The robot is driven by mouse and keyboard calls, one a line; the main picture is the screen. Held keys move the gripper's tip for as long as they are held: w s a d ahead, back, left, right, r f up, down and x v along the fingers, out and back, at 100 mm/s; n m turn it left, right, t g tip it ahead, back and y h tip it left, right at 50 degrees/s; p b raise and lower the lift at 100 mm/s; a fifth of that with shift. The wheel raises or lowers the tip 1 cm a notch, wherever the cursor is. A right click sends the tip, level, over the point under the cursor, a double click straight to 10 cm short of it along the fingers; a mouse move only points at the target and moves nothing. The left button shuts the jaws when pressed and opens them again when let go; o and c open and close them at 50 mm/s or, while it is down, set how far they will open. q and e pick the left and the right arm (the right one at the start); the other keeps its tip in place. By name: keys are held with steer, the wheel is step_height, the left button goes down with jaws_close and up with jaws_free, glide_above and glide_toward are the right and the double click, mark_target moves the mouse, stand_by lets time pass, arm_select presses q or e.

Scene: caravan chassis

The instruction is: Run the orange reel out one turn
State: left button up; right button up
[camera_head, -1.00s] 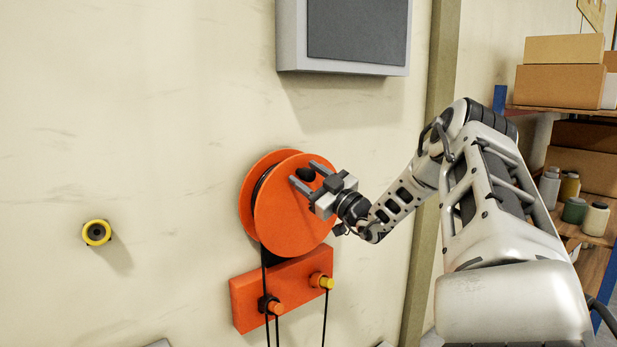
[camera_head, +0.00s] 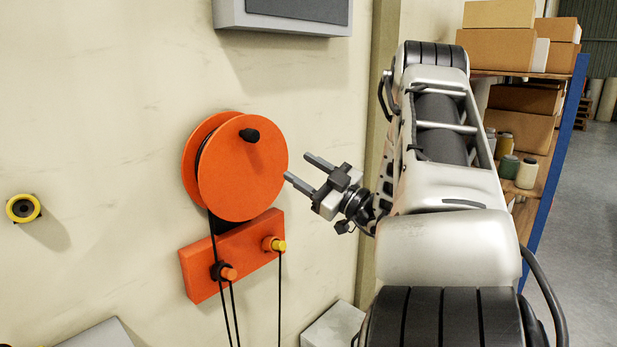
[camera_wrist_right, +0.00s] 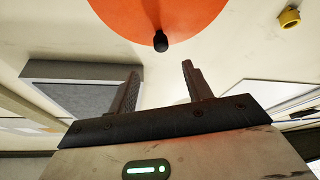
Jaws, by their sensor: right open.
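The orange reel (camera_head: 240,180) is mounted on the wall above an orange bracket (camera_head: 205,268). A black crank knob (camera_head: 250,135) stands out from the upper part of its front face. Black cable runs from the reel down past the bracket. My right gripper (camera_head: 297,168) is open and empty, just right of the reel and apart from it. In the right wrist view the reel (camera_wrist_right: 150,12) and its knob (camera_wrist_right: 160,42) show at the top, beyond the open fingers (camera_wrist_right: 160,85). My left gripper is not in view.
A yellow and black round fitting (camera_head: 23,208) is on the wall at left. A grey panel (camera_head: 285,18) is on the wall above. A grey box (camera_head: 333,328) stands low, below my right arm. Shelves with cartons (camera_head: 505,50) are at right.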

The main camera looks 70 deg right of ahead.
steer(key=shift+s+f, duration=0.1)
steer(key=shift+s, duration=0.25)
